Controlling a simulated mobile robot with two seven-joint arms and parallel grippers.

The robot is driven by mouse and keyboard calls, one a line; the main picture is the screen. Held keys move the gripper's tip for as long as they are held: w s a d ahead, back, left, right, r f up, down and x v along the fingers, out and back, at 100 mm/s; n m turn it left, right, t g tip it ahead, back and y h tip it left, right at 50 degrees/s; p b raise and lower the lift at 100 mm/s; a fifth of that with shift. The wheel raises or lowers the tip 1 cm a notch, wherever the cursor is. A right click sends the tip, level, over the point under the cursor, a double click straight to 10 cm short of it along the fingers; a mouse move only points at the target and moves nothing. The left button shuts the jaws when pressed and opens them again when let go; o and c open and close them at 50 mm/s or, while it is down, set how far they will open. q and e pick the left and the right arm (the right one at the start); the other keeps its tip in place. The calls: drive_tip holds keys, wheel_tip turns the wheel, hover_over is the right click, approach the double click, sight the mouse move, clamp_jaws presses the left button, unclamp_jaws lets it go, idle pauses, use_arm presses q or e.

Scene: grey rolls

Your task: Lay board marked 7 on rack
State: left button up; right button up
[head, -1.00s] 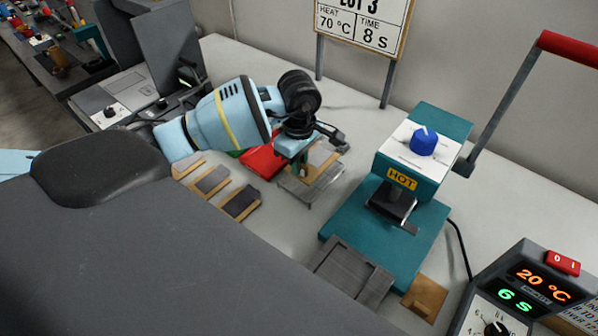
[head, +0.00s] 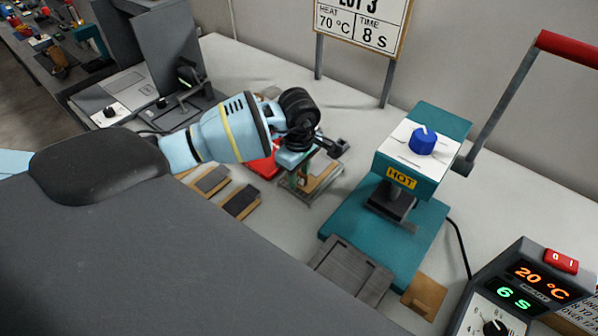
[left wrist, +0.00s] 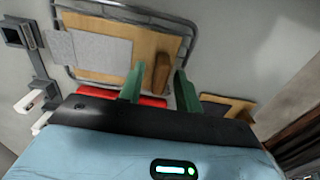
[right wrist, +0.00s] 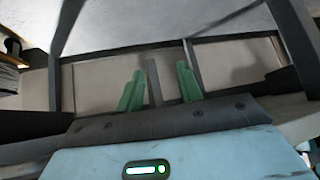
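A wire rack (head: 297,198) stands on the bench left of the press, and it also fills the top of the left wrist view (left wrist: 190,22). A wooden board (head: 322,182) with a grey sheet on it lies on the rack; its wooden grip block (left wrist: 161,74) shows in the left wrist view. No number on it is readable. My left gripper (head: 300,180) is over the rack. Its green fingers (left wrist: 157,88) are apart, either side of the block, with gaps visible. My right gripper (right wrist: 162,88) is open over a grey slatted surface (right wrist: 110,85).
Boards with grey pads (head: 212,180) (head: 240,202) lie left of the rack, beside a red object (head: 265,166). The teal press (head: 420,150) stands right, its long lever (head: 505,105) raised. A grey plate (head: 352,272), wooden block (head: 424,296) and control box (head: 525,295) are in front.

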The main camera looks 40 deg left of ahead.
use_arm(q)
drive_tip(key=shift+r, duration=0.25)
wheel_tip(320, 180, up, 12)
idle(0.4)
drive_tip(key=shift+f, duration=0.1)
idle(0.3)
